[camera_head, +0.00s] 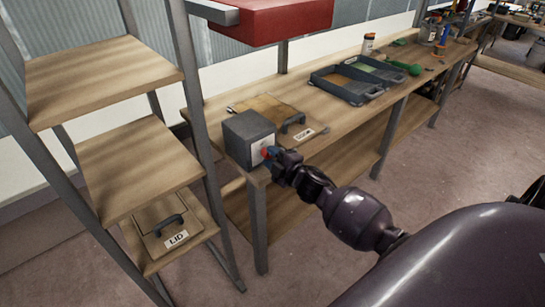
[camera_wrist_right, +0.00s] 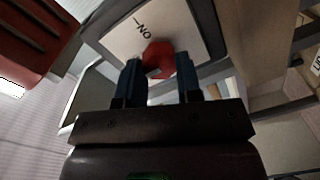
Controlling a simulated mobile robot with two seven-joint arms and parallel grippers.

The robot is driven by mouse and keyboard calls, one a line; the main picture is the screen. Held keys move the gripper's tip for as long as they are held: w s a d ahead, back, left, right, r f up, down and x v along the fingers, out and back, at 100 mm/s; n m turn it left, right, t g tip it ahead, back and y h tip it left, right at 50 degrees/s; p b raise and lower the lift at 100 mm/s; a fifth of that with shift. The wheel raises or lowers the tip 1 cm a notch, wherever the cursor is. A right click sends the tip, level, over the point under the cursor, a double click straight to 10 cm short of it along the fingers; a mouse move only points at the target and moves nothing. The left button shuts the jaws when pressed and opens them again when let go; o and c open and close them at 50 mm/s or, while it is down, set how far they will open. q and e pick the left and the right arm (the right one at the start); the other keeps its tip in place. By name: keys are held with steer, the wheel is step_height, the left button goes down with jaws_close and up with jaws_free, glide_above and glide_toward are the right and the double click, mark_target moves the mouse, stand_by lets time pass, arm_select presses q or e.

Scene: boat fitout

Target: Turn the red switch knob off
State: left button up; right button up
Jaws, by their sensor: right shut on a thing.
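The red switch knob (camera_wrist_right: 158,60) sits on a pale plate (camera_wrist_right: 185,25) marked "ON" on the front of a grey box (camera_head: 247,132). The box stands at the near end of the wooden workbench. My right gripper (camera_head: 271,154) reaches the front of the box. In the right wrist view its two blue fingers (camera_wrist_right: 160,78) are shut on the knob, one on each side. The knob's pointer is hidden, so I cannot tell its exact angle. My left gripper is not in view.
A board with a black handle (camera_head: 293,122) lies behind the box on the workbench (camera_head: 330,122). Dark trays (camera_head: 345,85) stand farther along. A shelf unit (camera_head: 105,80) is close on the left, with a lid (camera_head: 170,224) low down. A red object (camera_head: 270,18) hangs above.

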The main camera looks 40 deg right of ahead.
steer(key=shift+f, duration=0.1)
steer(key=o, duration=0.9)
steer(key=shift+o, duration=0.2)
steer(key=shift+s, duration=0.1)
steer(key=s, duration=1)
steer(key=shift+s+d+r+p, duration=0.3)
steer(key=shift+s+d+p, duration=0.05)
steer(key=shift+d+p, duration=0.05)
steer(key=s+a+f+m+g, duration=0.3)
steer(key=s+a+f+m, duration=0.2)
steer(key=s, duration=0.4)
steer(key=s+a+f+m+g+h, duration=0.1)
steer(key=s+a+f+m+g, duration=0.2)
steer(key=s+a+f+m, duration=0.3)
steer(key=s+f+m, duration=0.2)
steer(key=s, duration=0.1)
steer(key=shift+s+a+m, duration=0.2)
steer(key=shift+s+m, duration=0.05)
steer(key=shift+m, duration=0.05)
